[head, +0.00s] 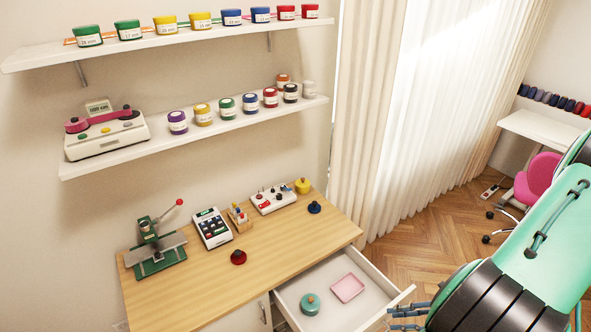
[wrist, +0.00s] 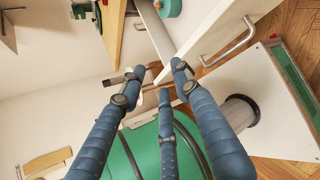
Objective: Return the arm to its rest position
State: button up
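My arm (head: 545,235), teal with dark bands, reaches in from the right edge of the head view. My gripper (head: 400,318) shows only in part at the bottom, beside the open drawer's front right corner. In the wrist view my gripper (wrist: 158,82) has blue-grey ribbed fingers with their tips apart. Nothing is held between them. The drawer front and its handle lie just beyond the fingers in that view.
The open drawer (head: 380,292) holds a teal round container (head: 310,303) and a pink tray (head: 347,288). Its metal handle (wrist: 230,45) sticks out near my fingers. The wooden worktop (head: 200,290) carries several tools.

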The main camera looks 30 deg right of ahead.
jog(key=w+a+r+n+g+h, duration=0.1)
jog(key=w+a+r+n+g, duration=0.3)
jog(key=r+n, duration=0.35)
jog(key=w+a+r+n+g+h, duration=0.1)
jog(key=w+a+r+n, duration=0.45)
jog(key=r, duration=0.25)
jog(key=w+a+r+n+g+h, duration=0.2)
jog(key=w+a+r+n+g, duration=0.15)
jog(key=w+r+n, duration=0.3)
jog(key=s+a+r+n+t+h, duration=0.1)
jog(key=a+r+n+t+h, duration=0.1)
jog(key=a+r+n, duration=0.7)
jog(key=s+a+r+n+t+h, duration=0.1)
jog(key=s+a+r+n+t, duration=0.1)
jog(key=a+r+n, duration=0.6)
jog(key=a+r+t, duration=0.1)
jog(key=a+r, duration=0.1)
jog(key=a, duration=0.1)
jog(key=shift+r+n+h, duration=0.35)
jog(key=shift+r+h, duration=0.05)
